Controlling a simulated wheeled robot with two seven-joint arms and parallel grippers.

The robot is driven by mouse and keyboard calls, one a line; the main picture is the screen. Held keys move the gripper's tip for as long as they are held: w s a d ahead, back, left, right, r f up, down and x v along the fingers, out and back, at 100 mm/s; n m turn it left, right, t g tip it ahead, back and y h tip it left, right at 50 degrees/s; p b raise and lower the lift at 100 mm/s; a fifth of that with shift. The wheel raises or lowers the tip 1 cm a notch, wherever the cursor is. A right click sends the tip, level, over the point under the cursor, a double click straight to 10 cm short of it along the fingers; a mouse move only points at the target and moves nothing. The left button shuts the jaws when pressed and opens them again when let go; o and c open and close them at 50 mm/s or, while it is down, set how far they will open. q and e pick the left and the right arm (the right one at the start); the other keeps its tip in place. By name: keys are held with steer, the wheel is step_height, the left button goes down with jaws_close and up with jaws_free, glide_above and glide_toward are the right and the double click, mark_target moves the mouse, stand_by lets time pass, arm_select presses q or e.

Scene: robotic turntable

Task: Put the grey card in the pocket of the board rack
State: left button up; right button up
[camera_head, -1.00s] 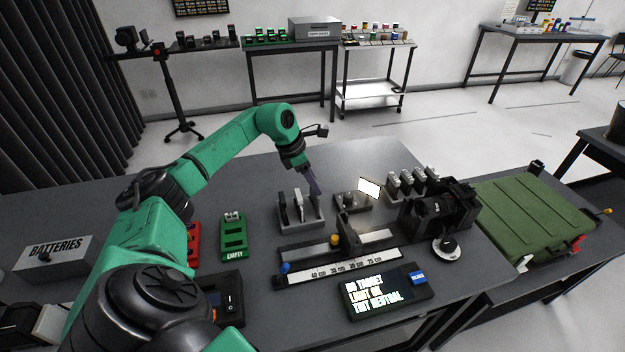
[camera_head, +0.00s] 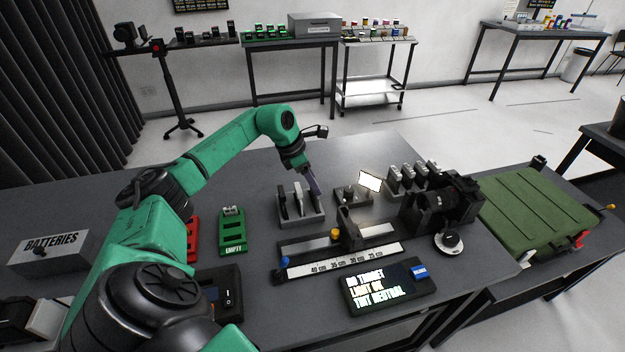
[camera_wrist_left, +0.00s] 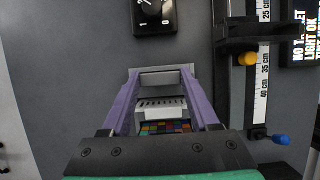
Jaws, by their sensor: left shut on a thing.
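The board rack (camera_head: 302,218) is a grey block on the table that holds upright boards, including a dark one (camera_head: 283,203) and a pale one (camera_head: 297,199). My left gripper (camera_head: 315,190) points down at the rack's right end. In the left wrist view, its purple fingers (camera_wrist_left: 162,74) close on the sides of a plain grey piece (camera_wrist_left: 161,79), apparently the grey card. A white slotted board (camera_wrist_left: 160,106) and a coloured patch chart (camera_wrist_left: 165,127) stand in the rack behind it. How deep the card sits in the pocket is hidden. My right gripper is out of view.
A rail with a scale (camera_head: 340,261) and a lit display (camera_head: 385,288) lie in front of the rack. A small box with a glowing panel (camera_head: 369,181) stands to its right. A green EMPTY tray (camera_head: 233,232) lies to its left, with bare table between.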

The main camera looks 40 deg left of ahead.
arm_select(q)
steer(key=shift+f, duration=0.3)
steer(key=o, duration=1.4)
steer(key=shift+r, duration=0.1)
steer(key=b+v, duration=0.2)
steer(key=v, duration=1.2)
steer(key=shift+s+r, duration=0.15)
steer(key=shift+s, duration=0.05)
